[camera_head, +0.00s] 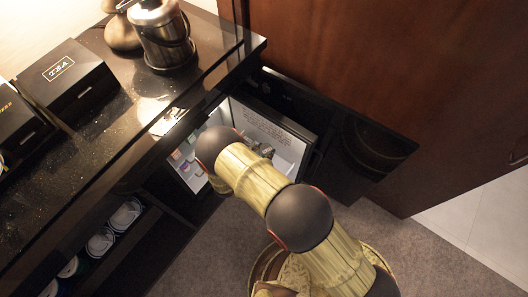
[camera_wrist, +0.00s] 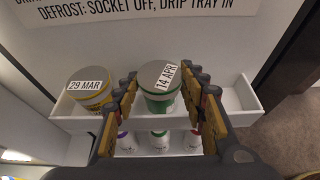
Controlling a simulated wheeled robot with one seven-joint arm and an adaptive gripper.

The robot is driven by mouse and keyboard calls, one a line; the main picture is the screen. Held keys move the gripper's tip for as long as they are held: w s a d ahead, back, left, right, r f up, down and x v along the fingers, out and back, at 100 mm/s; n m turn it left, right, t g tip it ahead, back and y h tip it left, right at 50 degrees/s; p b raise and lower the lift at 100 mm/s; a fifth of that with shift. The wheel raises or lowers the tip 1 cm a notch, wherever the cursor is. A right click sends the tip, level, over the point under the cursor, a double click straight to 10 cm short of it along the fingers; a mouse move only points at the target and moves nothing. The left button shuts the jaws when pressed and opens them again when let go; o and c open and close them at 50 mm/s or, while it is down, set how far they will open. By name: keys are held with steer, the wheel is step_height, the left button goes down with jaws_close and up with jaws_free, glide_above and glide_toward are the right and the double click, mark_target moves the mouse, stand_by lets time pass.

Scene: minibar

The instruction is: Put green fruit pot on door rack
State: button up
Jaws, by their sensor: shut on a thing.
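The green fruit pot (camera_wrist: 160,103) has a grey lid with a "14 APR" label and sits between the fingers of my gripper (camera_wrist: 162,88) in the wrist view. My gripper is shut on it, one finger on each side. The pot is upright over the white door rack (camera_wrist: 241,99); I cannot tell whether its base touches the rack floor. In the head view, my arm mostly hides my gripper (camera_head: 262,149) at the open minibar door (camera_head: 276,128), and the pot cannot be made out.
A yellow pot (camera_wrist: 91,95) labelled "29 MAR" stands in the rack left of my gripper. Several small bottles (camera_wrist: 159,142) stand on a lower shelf. The rack's right end looks clear. The dark counter (camera_head: 117,130) overhangs the minibar.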

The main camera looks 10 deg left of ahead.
steer(key=shift+f, duration=0.15)
steer(key=o, duration=1.1)
steer(key=shift+o, duration=0.7)
steer(key=shift+s+a+r, duration=0.1)
steer(key=shift+s+r, duration=0.15)
steer(key=shift+r, duration=0.05)
steer(key=p+v, duration=0.3)
steer(key=v, duration=0.8)
steer(key=shift+s+p, duration=0.2)
steer(key=shift+p, duration=0.2)
steer(key=shift+r, duration=0.15)
